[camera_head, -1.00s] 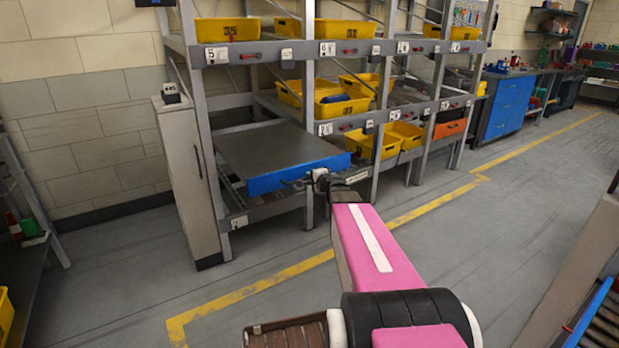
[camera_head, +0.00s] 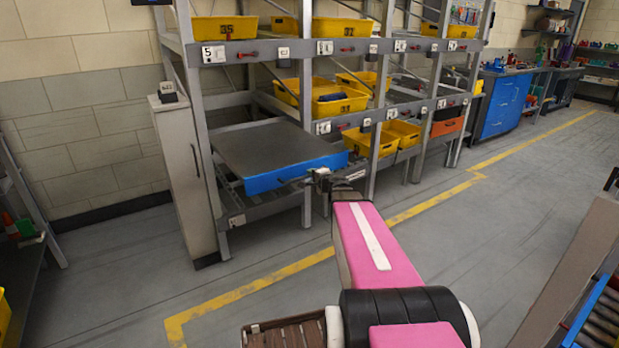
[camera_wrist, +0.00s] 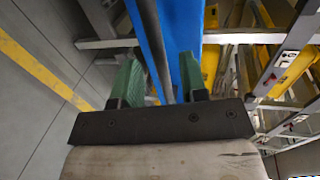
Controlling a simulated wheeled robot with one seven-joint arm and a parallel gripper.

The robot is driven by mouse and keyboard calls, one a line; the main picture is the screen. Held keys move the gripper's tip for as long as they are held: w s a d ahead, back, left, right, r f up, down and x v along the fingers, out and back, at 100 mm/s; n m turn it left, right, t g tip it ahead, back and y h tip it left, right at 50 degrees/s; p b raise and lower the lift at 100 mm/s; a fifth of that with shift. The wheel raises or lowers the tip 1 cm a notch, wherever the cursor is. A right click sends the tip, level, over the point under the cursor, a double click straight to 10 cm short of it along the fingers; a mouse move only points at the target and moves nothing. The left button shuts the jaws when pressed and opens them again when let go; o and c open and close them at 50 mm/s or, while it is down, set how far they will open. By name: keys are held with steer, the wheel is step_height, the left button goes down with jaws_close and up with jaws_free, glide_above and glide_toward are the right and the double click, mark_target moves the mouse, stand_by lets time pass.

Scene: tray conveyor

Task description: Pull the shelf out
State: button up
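The shelf is a flat grey board (camera_head: 265,148) with a blue front panel (camera_head: 285,176), at the middle level of the left rack bay. My gripper (camera_head: 312,179) is at the right end of the blue panel in the head view. In the wrist view the green fingers of my gripper (camera_wrist: 159,78) stand apart. A dark bar (camera_wrist: 150,40) along the blue panel (camera_wrist: 183,40) runs between them, with gaps on both sides. I cannot tell how deep the bar lies between the fingers. In the head view the fingers are too small to judge.
The metal rack holds several yellow bins (camera_head: 340,103) to the right of the shelf. A grey cabinet (camera_head: 184,170) stands close at the rack's left. The floor (camera_head: 270,250) in front is clear, with a yellow line. A roller conveyor (camera_head: 598,315) is at the lower right.

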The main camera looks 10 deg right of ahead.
steer(key=v, duration=0.7)
steer(key=shift+s, duration=0.35)
steer(key=s+a+f+n+g+y, duration=0.1)
steer(key=s+a+f+n+g, duration=0.8)
steer(key=a, duration=0.3)
steer(key=s+f+n+g+h, duration=0.5)
steer(key=s+f, duration=0.2)
steer(key=s, duration=0.2)
steer(key=shift+s+f+g+h, duration=0.25)
steer(key=shift+f+g+h, duration=0.15)
